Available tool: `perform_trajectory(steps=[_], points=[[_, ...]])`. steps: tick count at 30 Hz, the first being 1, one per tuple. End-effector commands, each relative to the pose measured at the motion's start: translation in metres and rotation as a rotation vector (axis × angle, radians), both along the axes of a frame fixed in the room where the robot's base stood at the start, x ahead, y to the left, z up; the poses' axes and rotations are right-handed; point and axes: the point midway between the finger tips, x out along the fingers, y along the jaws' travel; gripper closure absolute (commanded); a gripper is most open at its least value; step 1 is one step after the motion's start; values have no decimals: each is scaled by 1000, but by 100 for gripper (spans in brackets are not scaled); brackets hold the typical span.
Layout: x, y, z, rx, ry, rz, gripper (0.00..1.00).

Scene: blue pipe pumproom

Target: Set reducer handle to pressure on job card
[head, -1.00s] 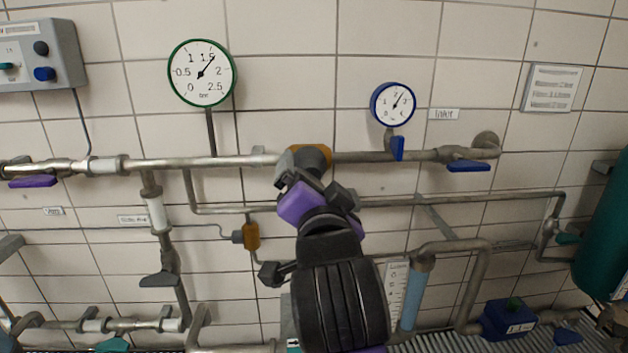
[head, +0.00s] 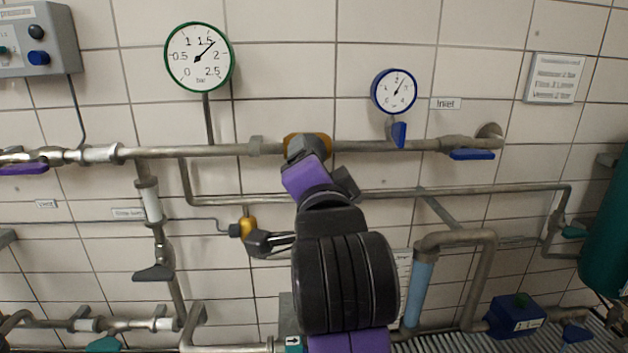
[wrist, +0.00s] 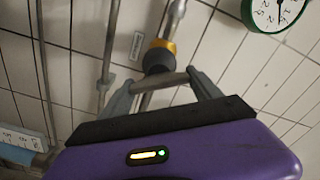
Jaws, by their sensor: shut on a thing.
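The reducer with its orange-yellow collar (head: 293,140) sits on the upper pipe, partly hidden behind my arm. It also shows in the wrist view (wrist: 157,54). My gripper (wrist: 163,86) has its two grey fingers shut on the reducer handle (wrist: 158,83), a grey bar running across between them. In the head view my wrist hides most of the handle. The green-rimmed gauge (head: 199,58) reads a little past 1.5 bar. The job card is probably the white sheet (head: 554,78) on the right wall; its text is too small to read.
A blue-rimmed gauge (head: 394,92) and the blue inlet valve handle (head: 472,154) are right of the reducer. A thin lower pipe (head: 460,190) and a small brass fitting (head: 247,228) lie close to my arm. A green tank (head: 608,232) stands far right.

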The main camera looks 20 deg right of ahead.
Motion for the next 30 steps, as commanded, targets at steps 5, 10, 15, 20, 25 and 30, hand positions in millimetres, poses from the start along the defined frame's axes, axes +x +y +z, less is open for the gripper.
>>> perform_trajectory(steps=[5,10,15,20,25,30], points=[[0,0,-1,8,0,1,68],[0,0,-1,8,1,0,21],[0,0,0,6,0,0,5],[0,0,0,6,0,0,5],[-7,3,-1,6,-1,0,5],[-31,11,-2,6,-3,3,5]])
